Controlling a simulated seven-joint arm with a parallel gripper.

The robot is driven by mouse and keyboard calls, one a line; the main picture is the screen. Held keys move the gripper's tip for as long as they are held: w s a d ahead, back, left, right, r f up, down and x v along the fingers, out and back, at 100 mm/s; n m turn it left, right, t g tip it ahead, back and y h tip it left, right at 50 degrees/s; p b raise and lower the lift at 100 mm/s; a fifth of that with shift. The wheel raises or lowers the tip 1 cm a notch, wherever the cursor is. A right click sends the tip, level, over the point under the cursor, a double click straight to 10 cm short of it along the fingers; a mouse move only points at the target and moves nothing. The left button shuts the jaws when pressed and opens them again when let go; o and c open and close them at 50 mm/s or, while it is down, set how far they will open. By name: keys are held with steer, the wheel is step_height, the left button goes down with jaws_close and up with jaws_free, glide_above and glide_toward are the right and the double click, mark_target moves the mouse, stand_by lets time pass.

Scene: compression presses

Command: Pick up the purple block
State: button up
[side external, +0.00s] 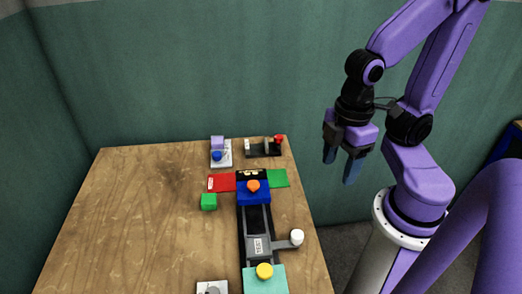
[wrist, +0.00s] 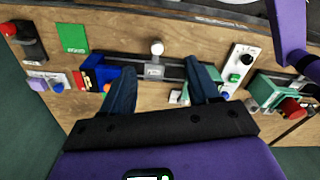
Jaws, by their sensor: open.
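The purple block (side external: 217,142) sits at the far edge of the wooden table, on or against the back end of a small light-grey device with a blue button. In the wrist view a small purple block (wrist: 38,84) shows at the left, beside a blue button. My gripper (side external: 341,163) is open and empty, with its blue fingers pointing down. It hangs well to the right of the table's far right edge in the side view, apart from the block. The fingers also show in the wrist view (wrist: 162,88), with nothing between them.
A green block (side external: 209,202) stands left of the blue press (side external: 254,192) with an orange knob. Red and green pads flank the press. A grey slide with a white knob (side external: 297,237) and a teal unit (side external: 265,281) lie nearer. The table's left half is clear.

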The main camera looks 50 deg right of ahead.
steer(key=o, duration=0.4)
steer(key=shift+c, duration=0.2)
steer(key=w+a+m+t, duration=0.15)
steer(key=w+m, duration=0.25)
steer(key=w, duration=0.4)
steer(key=w+a+f+m+h, duration=0.1)
steer(key=w+a+m, duration=0.15)
steer(key=w, duration=0.65)
steer(key=w+a+m+t, duration=0.1)
steer(key=w+m, duration=0.4)
steer(key=w, duration=0.3)
steer(key=m+h, duration=0.3)
steer(key=m, duration=0.7)
glide_above(217, 140)
steer(key=s+a, duration=0.5)
step_height(217, 140, down, 8)
steer(key=shift+t, duration=0.25)
steer(key=x, duration=1.7)
steer(key=shift+a, duration=0.25)
